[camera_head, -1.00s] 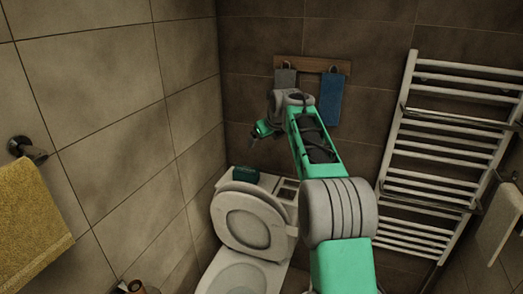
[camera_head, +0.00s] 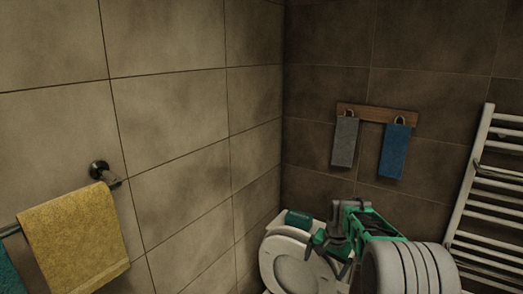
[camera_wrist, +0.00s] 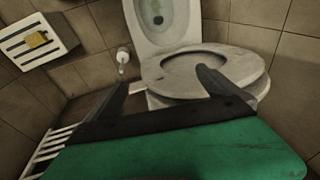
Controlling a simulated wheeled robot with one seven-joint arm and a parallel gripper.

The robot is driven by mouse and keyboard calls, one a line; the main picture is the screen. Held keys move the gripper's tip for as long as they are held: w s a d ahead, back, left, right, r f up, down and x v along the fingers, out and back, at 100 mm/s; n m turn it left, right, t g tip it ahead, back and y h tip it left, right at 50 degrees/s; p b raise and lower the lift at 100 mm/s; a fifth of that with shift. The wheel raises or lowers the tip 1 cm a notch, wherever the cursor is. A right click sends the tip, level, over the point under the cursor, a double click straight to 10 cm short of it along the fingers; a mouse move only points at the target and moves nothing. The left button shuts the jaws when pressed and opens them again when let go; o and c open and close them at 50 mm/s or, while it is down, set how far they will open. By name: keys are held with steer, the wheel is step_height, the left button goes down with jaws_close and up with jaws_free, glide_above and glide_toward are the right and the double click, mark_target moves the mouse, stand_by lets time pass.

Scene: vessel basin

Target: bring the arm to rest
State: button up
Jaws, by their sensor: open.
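My gripper (camera_head: 312,252) shows low in the head view, at the end of my green and grey arm, in front of the toilet (camera_head: 290,262). In the wrist view my gripper (camera_wrist: 164,80) has its two dark fingers spread wide apart with nothing between them. The toilet's round seat (camera_wrist: 185,75) lies beyond the fingers in that view. Whether the gripper touches anything cannot be told.
A dark green box (camera_head: 298,218) sits on the cistern. Grey (camera_head: 345,142) and blue (camera_head: 394,150) towels hang on the back wall. A white towel radiator (camera_head: 480,185) stands right. A yellow towel (camera_head: 72,238) hangs left.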

steer(key=s+a+n+g, duration=0.3)
steer(key=s+n, duration=0.3)
steer(key=s, duration=2.5)
step_height(320, 180, up, 8)
steer(key=a+n+t, duration=0.1)
steer(key=a+t, duration=0.1)
steer(key=t, duration=0.1)
steer(key=shift+s+a+f+t+h, duration=0.15)
steer(key=shift+s+a+t+h, duration=0.15)
steer(key=shift+t+h, duration=0.1)
steer(key=shift+d, duration=0.1)
